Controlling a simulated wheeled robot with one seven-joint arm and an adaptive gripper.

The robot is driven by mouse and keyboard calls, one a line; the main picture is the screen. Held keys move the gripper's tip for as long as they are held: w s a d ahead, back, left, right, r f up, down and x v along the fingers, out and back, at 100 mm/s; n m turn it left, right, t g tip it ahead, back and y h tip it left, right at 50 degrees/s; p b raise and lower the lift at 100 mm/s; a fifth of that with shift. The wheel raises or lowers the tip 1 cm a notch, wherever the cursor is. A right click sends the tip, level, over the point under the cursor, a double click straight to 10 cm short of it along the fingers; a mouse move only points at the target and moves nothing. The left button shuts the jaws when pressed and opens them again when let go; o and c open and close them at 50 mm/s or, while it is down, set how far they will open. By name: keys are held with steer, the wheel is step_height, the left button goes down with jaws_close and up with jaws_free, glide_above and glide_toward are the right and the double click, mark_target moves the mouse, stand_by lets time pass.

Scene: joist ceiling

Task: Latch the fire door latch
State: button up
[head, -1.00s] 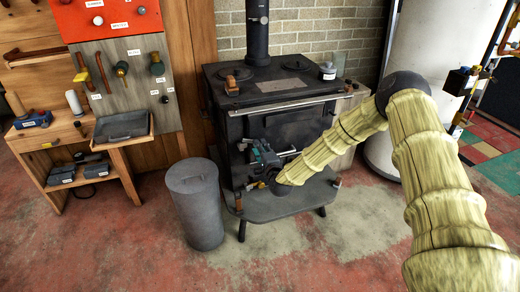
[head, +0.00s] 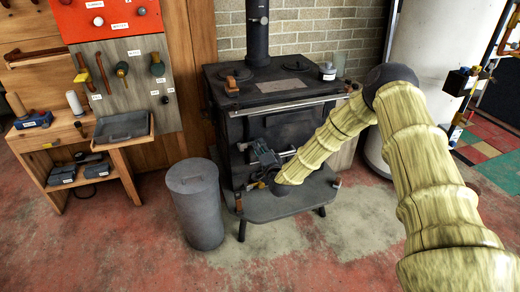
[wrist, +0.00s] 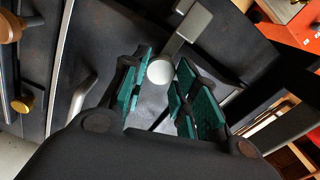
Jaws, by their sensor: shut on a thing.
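The black wood stove (head: 285,128) stands against the brick wall, its fire door facing forward. A small light piece (head: 242,146) shows at the stove's left edge in the head view.
A grey lidded bin (head: 195,205) stands on the floor left of the stove. A wooden workbench with a tray (head: 122,127) is at the far left. A rail (head: 290,106) runs along the stove's top front edge. The floor in front is clear.

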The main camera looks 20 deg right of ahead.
steer(key=shift+f, duration=0.1)
steer(key=o, duration=1)
steer(key=shift+s, duration=0.1)
steer(key=s, duration=1.2)
steer(key=shift+d, duration=0.2)
